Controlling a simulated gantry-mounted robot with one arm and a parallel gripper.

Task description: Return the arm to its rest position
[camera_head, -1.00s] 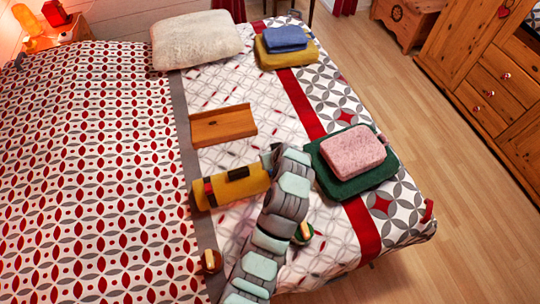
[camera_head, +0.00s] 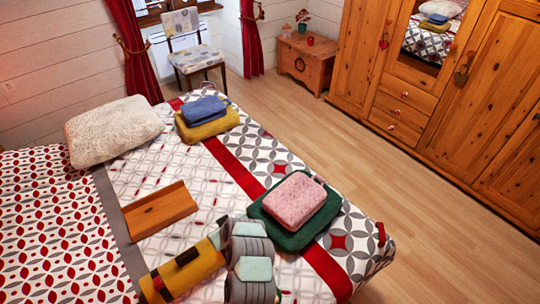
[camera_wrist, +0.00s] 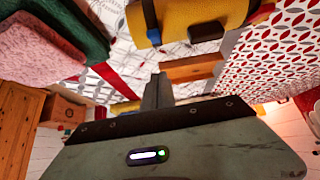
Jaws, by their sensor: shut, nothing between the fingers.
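My arm (camera_head: 250,268) rises from the bottom of the head view, over the near part of the bed. It is beside the yellow roll (camera_head: 190,272) with dark straps and short of the green folded cloth (camera_head: 297,228). In the wrist view, my gripper (camera_wrist: 158,88) shows as dark fingers, shut and empty. The yellow roll (camera_wrist: 215,18) appears at the top of that view, apart from the fingers. In the head view the fingertips are mostly hidden by the arm.
A pink folded cloth (camera_head: 293,200) lies on the green one. A wooden tray (camera_head: 160,210), a pillow (camera_head: 115,130) and blue (camera_head: 205,108) and yellow (camera_head: 208,124) folded cloths lie farther up the bed. The floor (camera_head: 330,130) between bed and wardrobe (camera_head: 440,90) is clear.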

